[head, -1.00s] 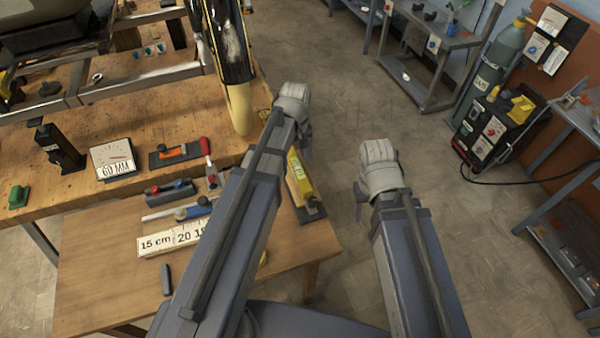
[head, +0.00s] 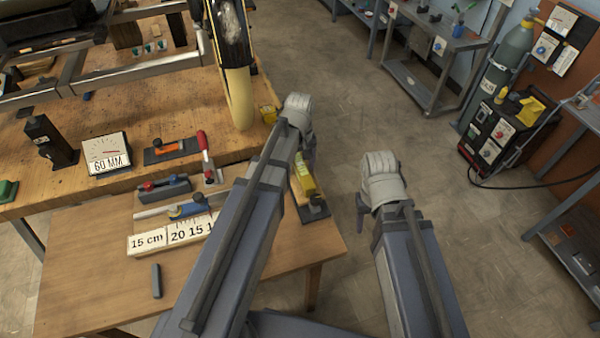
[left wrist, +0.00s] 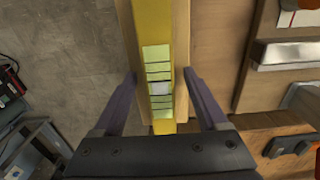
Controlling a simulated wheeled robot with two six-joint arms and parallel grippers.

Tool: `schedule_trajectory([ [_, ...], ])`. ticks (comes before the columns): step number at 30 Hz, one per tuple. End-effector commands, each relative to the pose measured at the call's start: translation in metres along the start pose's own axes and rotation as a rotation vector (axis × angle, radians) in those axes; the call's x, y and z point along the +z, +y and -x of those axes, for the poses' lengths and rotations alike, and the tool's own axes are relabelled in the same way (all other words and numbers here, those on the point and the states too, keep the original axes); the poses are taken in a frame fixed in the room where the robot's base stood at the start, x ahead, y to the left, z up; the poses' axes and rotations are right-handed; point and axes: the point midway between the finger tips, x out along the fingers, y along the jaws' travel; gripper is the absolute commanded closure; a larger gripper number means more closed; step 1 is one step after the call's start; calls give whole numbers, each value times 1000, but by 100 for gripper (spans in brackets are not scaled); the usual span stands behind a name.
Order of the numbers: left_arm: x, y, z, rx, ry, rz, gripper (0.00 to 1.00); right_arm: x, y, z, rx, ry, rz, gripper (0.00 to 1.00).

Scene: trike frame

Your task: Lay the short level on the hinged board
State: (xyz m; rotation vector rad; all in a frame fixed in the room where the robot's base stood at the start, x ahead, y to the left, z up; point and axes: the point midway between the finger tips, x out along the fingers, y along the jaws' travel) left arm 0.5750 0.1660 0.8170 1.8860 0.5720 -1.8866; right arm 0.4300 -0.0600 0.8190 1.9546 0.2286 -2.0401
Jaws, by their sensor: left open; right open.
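A yellow bar (head: 305,178) with a wooden strip along it, probably the short level, lies at the right end of the low wooden table, partly hidden by my left arm. In the left wrist view the yellow bar (left wrist: 153,35) runs between two wooden strips and carries a row of pale green and white patches (left wrist: 158,75). My left gripper (head: 308,155) is over it, with its open fingers (left wrist: 160,85) on either side of the bar and strips. I cannot tell whether they touch. My right gripper (head: 362,205) is open and empty over the floor. I cannot tell which piece is the hinged board.
The low table (head: 95,265) holds a white size plate (head: 150,240), a blue-knobbed tool (head: 188,208), a red-knobbed block (head: 165,190) and a small dark bar (head: 156,281). Behind is a workbench (head: 210,145) with a gauge (head: 106,153) and a wheel.

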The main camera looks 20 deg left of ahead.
Motion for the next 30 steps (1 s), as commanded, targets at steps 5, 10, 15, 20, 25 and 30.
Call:
schedule_trajectory([
  [5,0,0,1,0,0,0,25,0,0,1,0,0,0,46],
  [10,0,0,1,0,0,0,44,0,0,1,0,0,0,46],
  [15,0,0,1,0,0,0,63,0,0,1,0,0,0,46],
  [20,0,0,1,0,0,0,81,0,0,1,0,0,0,46],
  [25,0,0,1,0,0,0,100,0,0,1,0,0,0,46],
  [30,0,0,1,0,0,0,100,0,0,1,0,0,0,46],
])
